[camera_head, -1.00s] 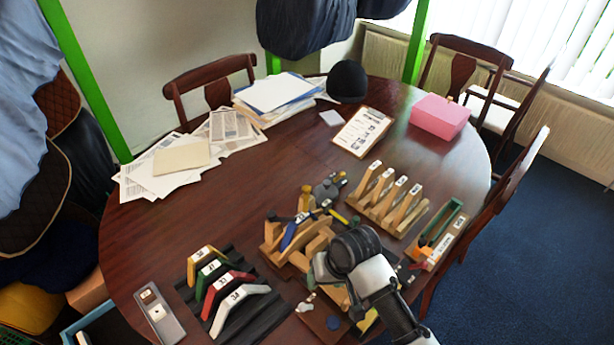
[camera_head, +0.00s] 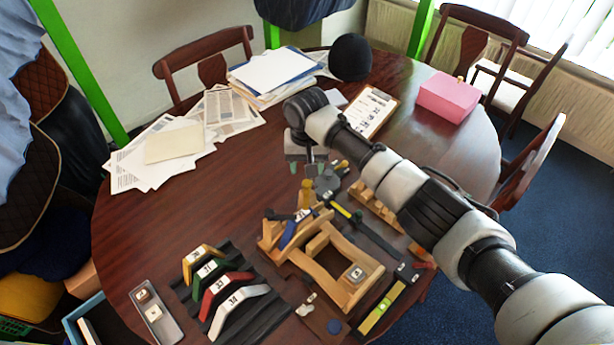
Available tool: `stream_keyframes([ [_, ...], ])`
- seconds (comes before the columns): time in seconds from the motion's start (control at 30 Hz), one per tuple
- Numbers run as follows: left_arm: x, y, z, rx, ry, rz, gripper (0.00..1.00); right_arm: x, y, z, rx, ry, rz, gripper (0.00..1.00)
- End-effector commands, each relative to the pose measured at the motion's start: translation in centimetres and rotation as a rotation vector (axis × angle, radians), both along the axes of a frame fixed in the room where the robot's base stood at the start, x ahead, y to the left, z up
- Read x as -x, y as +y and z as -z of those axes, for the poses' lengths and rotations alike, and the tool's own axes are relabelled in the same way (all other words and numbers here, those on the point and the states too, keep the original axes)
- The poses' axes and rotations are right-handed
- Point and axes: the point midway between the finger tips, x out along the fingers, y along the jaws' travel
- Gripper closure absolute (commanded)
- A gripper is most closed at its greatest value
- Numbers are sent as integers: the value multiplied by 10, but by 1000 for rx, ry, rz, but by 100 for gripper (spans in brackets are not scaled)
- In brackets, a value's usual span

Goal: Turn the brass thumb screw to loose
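A brass-coloured upright piece (camera_head: 307,191), which looks like the thumb screw, stands at the back left of a wooden fixture (camera_head: 343,293). Its details are too small to read, and I cannot tell its turned position. A blue-handled tool (camera_head: 291,231) lies across the fixture's left part. My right gripper (camera_head: 308,169) points down just behind the brass piece, apart from it as far as I can see. Its two fingers, with greenish tips, are spread with nothing between them. My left gripper is out of view.
A grey tool with yellow ends (camera_head: 327,181) lies close to my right gripper. Numbered coloured arches (camera_head: 227,297) stand on a dark rack at front left. The table's middle left is clear; papers (camera_head: 160,155) lie behind.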

Motion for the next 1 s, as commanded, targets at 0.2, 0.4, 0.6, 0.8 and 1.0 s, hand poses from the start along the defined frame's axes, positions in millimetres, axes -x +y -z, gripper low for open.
stream_keyframes([
  [0.2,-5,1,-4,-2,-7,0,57,1,0,39,2,2,0,48],
  [0.4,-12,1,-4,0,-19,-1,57,0,0,58,0,0,-2,48],
  [0.6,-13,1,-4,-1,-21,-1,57,0,0,61,-1,-1,-2,48],
  [0.8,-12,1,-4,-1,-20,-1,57,0,0,60,-1,-1,-2,60],
  [1.0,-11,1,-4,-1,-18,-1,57,0,0,60,0,-1,-2,91],
])
